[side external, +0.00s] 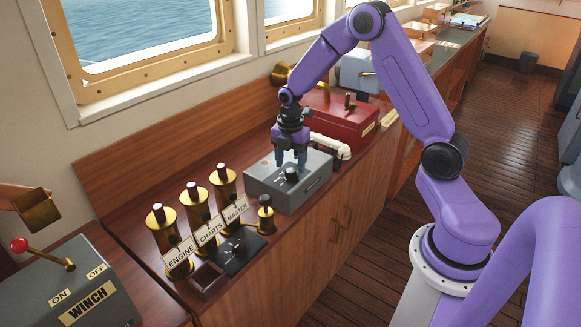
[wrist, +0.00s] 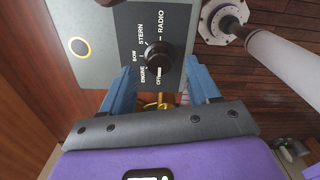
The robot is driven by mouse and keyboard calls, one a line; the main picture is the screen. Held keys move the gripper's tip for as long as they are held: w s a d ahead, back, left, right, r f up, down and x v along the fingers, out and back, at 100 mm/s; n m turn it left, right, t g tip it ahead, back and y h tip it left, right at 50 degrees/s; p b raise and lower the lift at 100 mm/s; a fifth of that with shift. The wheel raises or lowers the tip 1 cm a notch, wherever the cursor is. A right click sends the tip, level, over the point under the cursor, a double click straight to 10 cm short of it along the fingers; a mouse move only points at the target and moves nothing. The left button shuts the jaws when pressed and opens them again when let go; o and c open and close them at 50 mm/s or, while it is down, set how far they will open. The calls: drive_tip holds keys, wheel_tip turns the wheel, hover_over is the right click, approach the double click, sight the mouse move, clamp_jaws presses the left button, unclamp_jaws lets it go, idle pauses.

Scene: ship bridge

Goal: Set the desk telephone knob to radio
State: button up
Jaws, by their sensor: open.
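The desk telephone is a grey box (side external: 262,184) on the wooden counter, with a white handset (side external: 331,146) at its far end. Its black round knob (side external: 291,175) is on the top face. In the wrist view the knob (wrist: 158,62) is ringed by the labels OFF, ENGINE, BOW, STERN and RADIO (wrist: 176,22). A light mark shows on the knob's side near OFF; I cannot tell its exact setting. My gripper (side external: 290,166) is open and points down over the knob. In the wrist view its blue fingers (wrist: 162,72) stand either side of the knob, apart from it.
A red box (side external: 345,118) stands behind the telephone. A grey WINCH box (side external: 65,285) is at lower left. The wooden floor beside the counter is clear.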

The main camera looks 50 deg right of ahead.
drive_tip(key=shift+f, duration=1.1)
drive_tip(key=c, duration=1)
drive_tip(key=shift+c, duration=0.2)
